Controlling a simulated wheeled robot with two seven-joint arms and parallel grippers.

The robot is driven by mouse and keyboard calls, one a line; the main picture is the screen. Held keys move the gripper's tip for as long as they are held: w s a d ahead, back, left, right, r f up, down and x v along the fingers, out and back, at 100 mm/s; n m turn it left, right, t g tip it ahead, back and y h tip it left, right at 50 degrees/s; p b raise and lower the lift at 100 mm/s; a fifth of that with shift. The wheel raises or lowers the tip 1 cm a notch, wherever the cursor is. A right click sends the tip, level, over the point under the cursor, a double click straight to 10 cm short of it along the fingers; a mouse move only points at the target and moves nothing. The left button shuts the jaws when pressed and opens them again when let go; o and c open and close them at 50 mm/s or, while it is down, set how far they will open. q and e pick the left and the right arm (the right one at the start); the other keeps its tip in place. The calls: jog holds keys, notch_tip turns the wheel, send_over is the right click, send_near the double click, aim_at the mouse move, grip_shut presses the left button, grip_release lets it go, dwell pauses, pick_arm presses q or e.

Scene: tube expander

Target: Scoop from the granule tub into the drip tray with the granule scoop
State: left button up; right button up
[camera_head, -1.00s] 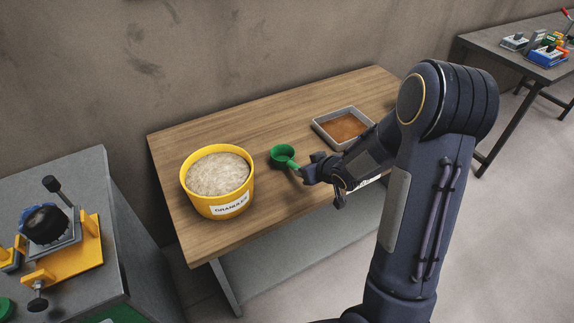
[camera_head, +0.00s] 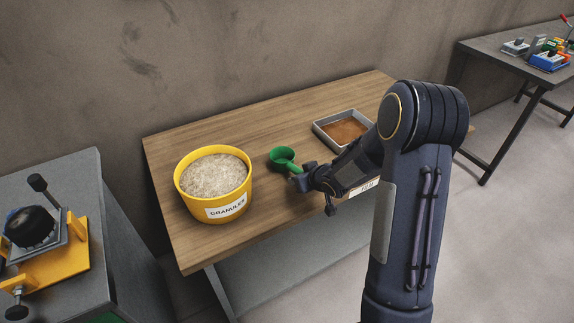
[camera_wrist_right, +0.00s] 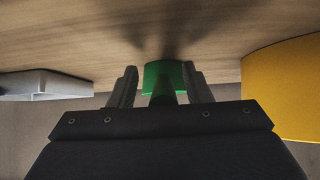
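The yellow granule tub (camera_head: 215,203), full of pale granules (camera_head: 214,175), stands at the table's left end. The green granule scoop (camera_head: 282,157) is right of it, its handle pointing at my right gripper (camera_head: 299,183). In the right wrist view, the scoop (camera_wrist_right: 165,77) lies between the fingers of my right gripper (camera_wrist_right: 161,88). The fingers are apart, with a gap showing beside the handle, so they look open around it. The grey drip tray (camera_head: 323,137), with a brown inside, sits behind my right forearm, which hides part of it. My left gripper is out of view.
The wooden table (camera_head: 240,140) is clear between tub and tray at the back. A grey bench (camera_head: 75,175) with a yellow-framed device (camera_head: 65,262) stands at the left. Another table (camera_head: 500,65) with small items is at the far right. A wall rises behind.

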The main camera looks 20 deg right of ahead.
aim_at(301, 170)
grip_shut()
jog(key=shift+r, duration=0.15)
jog(key=shift+r+p, duration=1.1)
jog(key=shift+r, duration=0.3)
dwell(0.4)
jog(key=shift+r+p, duration=2.5)
jog(key=shift+r, duration=0.55)
jog(key=shift+f, duration=0.1)
